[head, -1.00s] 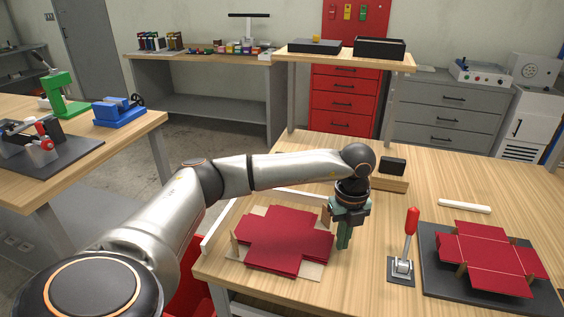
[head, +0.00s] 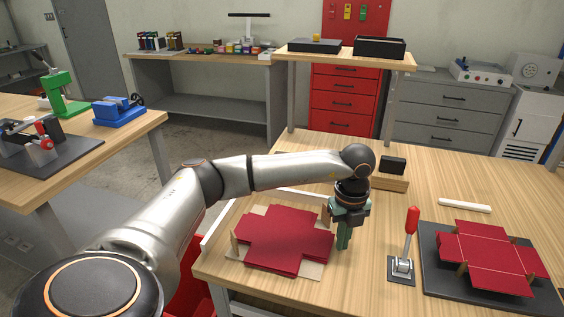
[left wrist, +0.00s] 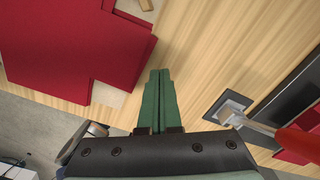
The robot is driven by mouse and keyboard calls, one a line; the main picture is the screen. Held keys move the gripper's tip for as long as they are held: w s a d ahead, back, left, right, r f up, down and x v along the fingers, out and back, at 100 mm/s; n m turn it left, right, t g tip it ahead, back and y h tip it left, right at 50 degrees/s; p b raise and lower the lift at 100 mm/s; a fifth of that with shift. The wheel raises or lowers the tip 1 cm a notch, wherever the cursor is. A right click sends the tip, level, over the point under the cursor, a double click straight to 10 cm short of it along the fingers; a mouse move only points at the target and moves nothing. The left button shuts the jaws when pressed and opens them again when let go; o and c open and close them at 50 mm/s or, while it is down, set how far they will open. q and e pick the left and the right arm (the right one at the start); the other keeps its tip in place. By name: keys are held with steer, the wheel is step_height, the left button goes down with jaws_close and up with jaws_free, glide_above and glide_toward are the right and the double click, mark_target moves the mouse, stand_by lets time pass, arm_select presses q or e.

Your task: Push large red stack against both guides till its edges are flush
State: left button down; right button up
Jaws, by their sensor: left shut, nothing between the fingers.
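The large red stack (head: 284,240) is a cross-shaped pile of red sheets on a light board (head: 314,271) at the table's left front. My left gripper (head: 343,246) points down just right of the stack, shut and empty. In the left wrist view its green fingers (left wrist: 158,105) are together, beside the red stack (left wrist: 60,45), with a narrow gap between them. The arm hides part of the back guide. My right gripper is not in view.
A toggle clamp with a red handle (head: 411,222) stands right of my gripper. Beyond it a dark plate (head: 440,275) holds another red cross-shaped blank (head: 487,256). A white bar (head: 464,206) and a wooden block with a black top (head: 390,182) lie behind.

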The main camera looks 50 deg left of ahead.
mark_target(319, 242)
arm_select(q)
steer(key=shift+f+b, duration=0.35)
steer(key=shift+f, duration=0.3)
steer(key=shift+r+p, duration=0.25)
steer(key=shift+p, duration=0.05)
stand_by(0.5)
steer(key=shift+s+a, duration=0.45)
steer(key=shift+a, duration=0.3)
steer(key=shift+s+a, duration=0.45)
steer(key=shift+a, duration=0.25)
steer(key=shift+s+a, duration=0.45)
steer(key=shift+a, duration=0.3)
step_height(319, 242, up, 3)
steer(key=p, duration=0.3)
steer(key=shift+w+d+r, duration=0.1)
steer(key=shift+r, duration=0.1)
steer(key=r+p, duration=0.1)
steer(key=r, duration=0.1)
steer(key=r+p, duration=0.1)
steer(key=p, duration=0.1)
steer(key=r+p, duration=0.1)
steer(key=r, duration=0.1)
steer(key=shift+w+d+r, duration=0.25)
steer(key=shift+d+r, duration=0.05)
steer(key=shift+d, duration=0.1)
